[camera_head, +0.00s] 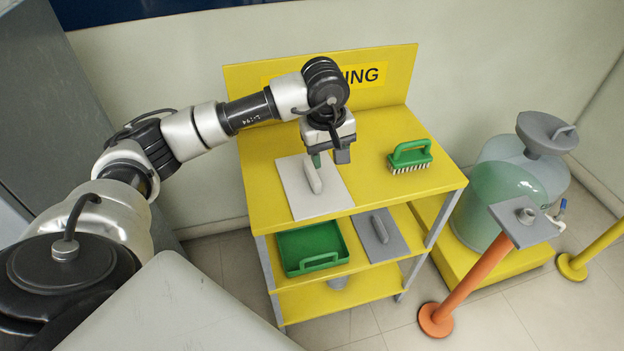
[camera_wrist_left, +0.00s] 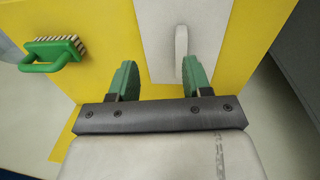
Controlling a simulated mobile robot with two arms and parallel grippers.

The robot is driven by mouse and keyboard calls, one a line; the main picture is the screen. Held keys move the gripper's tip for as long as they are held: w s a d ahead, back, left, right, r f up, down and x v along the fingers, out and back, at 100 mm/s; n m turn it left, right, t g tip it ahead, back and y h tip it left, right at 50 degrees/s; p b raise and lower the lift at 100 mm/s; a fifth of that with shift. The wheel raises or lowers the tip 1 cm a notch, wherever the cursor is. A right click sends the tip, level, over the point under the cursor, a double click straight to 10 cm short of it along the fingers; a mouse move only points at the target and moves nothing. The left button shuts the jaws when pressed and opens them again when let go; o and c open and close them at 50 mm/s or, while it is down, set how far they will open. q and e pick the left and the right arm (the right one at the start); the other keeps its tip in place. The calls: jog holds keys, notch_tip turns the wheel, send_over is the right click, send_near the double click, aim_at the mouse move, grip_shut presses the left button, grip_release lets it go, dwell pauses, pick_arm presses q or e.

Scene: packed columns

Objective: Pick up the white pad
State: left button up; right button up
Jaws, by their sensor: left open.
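The white pad (camera_head: 295,200) lies flat on the top of the yellow shelf unit, with a pale upright handle (camera_head: 313,176) near its middle. My left gripper (camera_head: 328,158) is open and empty above the pad's back right part, close to the handle. In the left wrist view, the white pad (camera_wrist_left: 215,30) and its handle (camera_wrist_left: 181,50) show beyond the green fingers of my left gripper (camera_wrist_left: 160,78). The handle lies near the right finger there, not centred between the two. The gap in height is hard to tell. My right gripper is not in view.
A green brush (camera_head: 410,157) stands on the yellow shelf unit (camera_head: 405,198) right of the pad. A green tray (camera_head: 312,247) and a grey pad (camera_head: 381,235) lie on the shelf below. A green tank (camera_head: 490,200) and an orange post (camera_head: 466,285) stand at right.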

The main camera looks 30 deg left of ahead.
aim_at(312, 170)
pick_arm(q)
jog(key=a, duration=0.1)
jog(key=a+y, duration=0.1)
jog(key=a, duration=0.1)
jog(key=shift+w+a+r+y, duration=0.1)
jog(key=shift+a+r+y, duration=0.15)
jog(key=shift+r+y, duration=0.1)
jog(key=f, duration=0.4)
jog(key=shift+w+a+f, duration=0.2)
jog(key=shift+a+f, duration=0.1)
jog(key=shift+a, duration=0.05)
jog(key=shift+w+a+f+p, duration=0.1)
jog(key=shift+w+a+f, duration=0.05)
jog(key=shift+f, duration=0.75)
jog(key=shift+w+a+f+p, duration=0.1)
jog(key=shift+a+f+p, duration=0.05)
jog(key=shift+f, duration=0.75)
jog(key=shift+w+a+f+p, duration=0.1)
jog(key=shift+w+a+f, duration=0.05)
jog(key=shift+f, duration=0.75)
jog(key=shift+c, duration=0.2)
grip_shut()
